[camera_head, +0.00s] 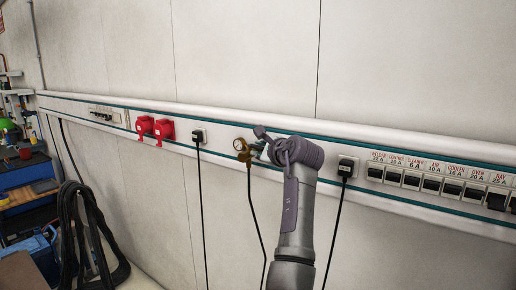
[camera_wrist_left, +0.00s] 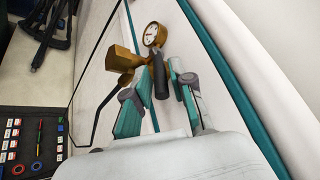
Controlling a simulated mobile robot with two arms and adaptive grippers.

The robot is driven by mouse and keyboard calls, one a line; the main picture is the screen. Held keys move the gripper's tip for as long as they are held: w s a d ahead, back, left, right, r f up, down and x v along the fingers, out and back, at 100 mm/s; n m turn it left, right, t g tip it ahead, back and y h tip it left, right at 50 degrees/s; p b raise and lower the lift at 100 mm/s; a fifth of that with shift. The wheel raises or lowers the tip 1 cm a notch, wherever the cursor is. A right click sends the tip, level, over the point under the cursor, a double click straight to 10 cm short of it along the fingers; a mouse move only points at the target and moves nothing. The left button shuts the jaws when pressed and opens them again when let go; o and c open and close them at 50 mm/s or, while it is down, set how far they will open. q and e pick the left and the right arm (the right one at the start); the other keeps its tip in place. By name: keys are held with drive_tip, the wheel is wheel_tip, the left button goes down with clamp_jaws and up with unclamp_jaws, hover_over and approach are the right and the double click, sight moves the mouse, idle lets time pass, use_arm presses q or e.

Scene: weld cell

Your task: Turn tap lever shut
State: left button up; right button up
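The tap is a brass fitting (camera_wrist_left: 124,60) on the wall rail, with a round white-faced gauge (camera_wrist_left: 155,35) and a dark lever (camera_wrist_left: 158,76). In the head view the gauge (camera_head: 240,145) shows just left of my left gripper (camera_head: 262,142), which hides most of the tap. In the left wrist view my left gripper (camera_wrist_left: 162,88) has its two teal-padded fingers apart, one on each side of the lever. A narrow gap shows on the lever's right side; contact on its left side is unclear. My right gripper is not in view.
A black socket plug (camera_head: 198,136) and another plug (camera_head: 346,168) sit on the rail on either side of the tap. Red sockets (camera_head: 163,129) are farther left, labelled breakers (camera_head: 430,183) at right. A dark hose (camera_head: 252,205) hangs below the tap.

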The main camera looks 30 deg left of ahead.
use_arm(q)
drive_tip(key=shift+s+d+r, duration=0.1)
drive_tip(key=shift+s+d, duration=0.05)
drive_tip(key=shift+c, duration=0.3)
drive_tip(key=shift+r, duration=0.1)
clamp_jaws()
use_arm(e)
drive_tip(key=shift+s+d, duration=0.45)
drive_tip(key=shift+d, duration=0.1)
use_arm(q)
drive_tip(key=shift+d, duration=0.1)
drive_tip(key=shift+w+n+g+y, duration=0.3)
drive_tip(key=shift+n+g+y, duration=0.15)
drive_tip(key=shift+n+g, duration=0.4)
drive_tip(key=shift+w+n+g+y, duration=0.25)
drive_tip(key=shift+n+g+y, duration=0.2)
drive_tip(key=shift+n+g, duration=0.4)
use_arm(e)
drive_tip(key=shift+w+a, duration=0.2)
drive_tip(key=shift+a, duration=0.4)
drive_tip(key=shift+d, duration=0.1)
